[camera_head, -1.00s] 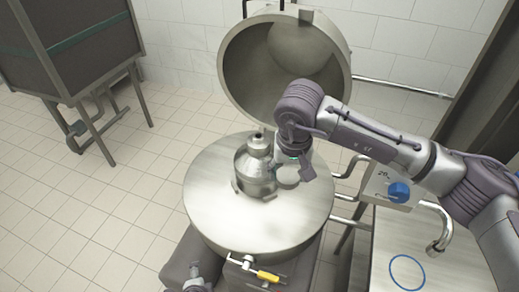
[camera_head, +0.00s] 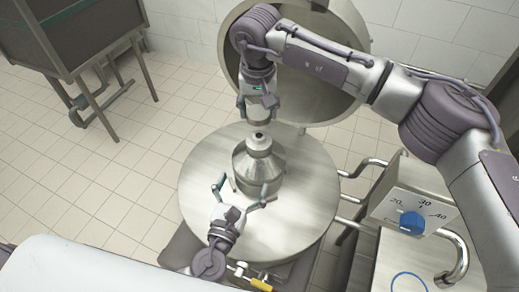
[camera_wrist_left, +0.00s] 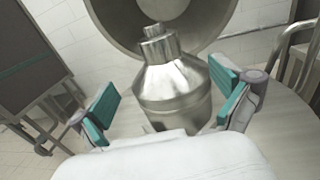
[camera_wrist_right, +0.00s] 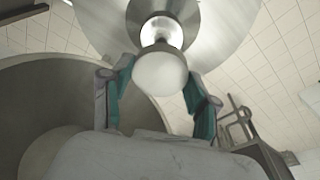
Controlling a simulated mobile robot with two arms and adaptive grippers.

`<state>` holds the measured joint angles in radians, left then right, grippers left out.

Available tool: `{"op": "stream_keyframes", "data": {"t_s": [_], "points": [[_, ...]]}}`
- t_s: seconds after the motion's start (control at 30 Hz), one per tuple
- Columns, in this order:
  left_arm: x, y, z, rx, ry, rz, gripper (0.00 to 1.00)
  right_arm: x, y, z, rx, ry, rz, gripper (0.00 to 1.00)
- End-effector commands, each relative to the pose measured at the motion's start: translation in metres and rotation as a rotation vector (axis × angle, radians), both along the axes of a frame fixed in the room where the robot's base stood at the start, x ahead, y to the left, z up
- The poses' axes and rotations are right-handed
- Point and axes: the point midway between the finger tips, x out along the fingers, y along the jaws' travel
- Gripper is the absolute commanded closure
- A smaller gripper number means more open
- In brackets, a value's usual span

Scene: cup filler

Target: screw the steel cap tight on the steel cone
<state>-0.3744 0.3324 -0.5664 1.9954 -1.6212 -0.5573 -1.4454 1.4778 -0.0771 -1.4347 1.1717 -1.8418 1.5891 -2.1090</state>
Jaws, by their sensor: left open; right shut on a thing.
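The steel cone (camera_head: 258,170) stands upright on the round steel table, its narrow neck on top; it also fills the middle of the left wrist view (camera_wrist_left: 172,85). My right gripper (camera_head: 259,108) points down just above the neck and is shut on the steel cap (camera_head: 259,124). In the right wrist view the cap (camera_wrist_right: 160,76) is a pale round shape between the fingers, with the cone's neck (camera_wrist_right: 161,29) beyond it. I cannot tell if cap and neck touch. My left gripper (camera_head: 241,194) is open in front of the cone, fingers spread toward its lower body.
The round steel table (camera_head: 312,190) has bare room to the right. An open round lid (camera_head: 335,100) stands behind. A control box with a blue knob (camera_head: 411,222), bent pipes and a yellow-handled valve (camera_head: 260,284) sit at the right and front.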

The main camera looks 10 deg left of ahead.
Motion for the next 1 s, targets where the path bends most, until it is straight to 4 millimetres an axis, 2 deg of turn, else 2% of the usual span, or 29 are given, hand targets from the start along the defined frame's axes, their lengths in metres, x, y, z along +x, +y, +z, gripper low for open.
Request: {"op": "stream_keyframes", "data": {"t_s": [0.17,0.27,0.7,0.83,1.0], "points": [[0.004,0.000,0.000,-0.002,0.000,0.002,0.00,0.000,0.000,0.000,0.000,0.000,-0.001,0.77],[0.013,0.000,0.000,-0.002,-0.001,0.003,0.00,0.000,0.000,0.000,0.000,0.000,-0.001,0.77],[0.092,-0.007,0.001,-0.004,-0.002,0.003,0.00,0.000,0.000,0.000,0.000,0.000,-0.001,0.77],[0.108,-0.009,0.000,-0.004,0.000,0.002,0.00,0.000,0.000,0.000,0.000,0.000,-0.001,0.77],[0.119,-0.010,0.000,-0.004,0.001,0.002,0.00,0.000,0.000,0.000,0.000,0.000,-0.001,0.77]]}}
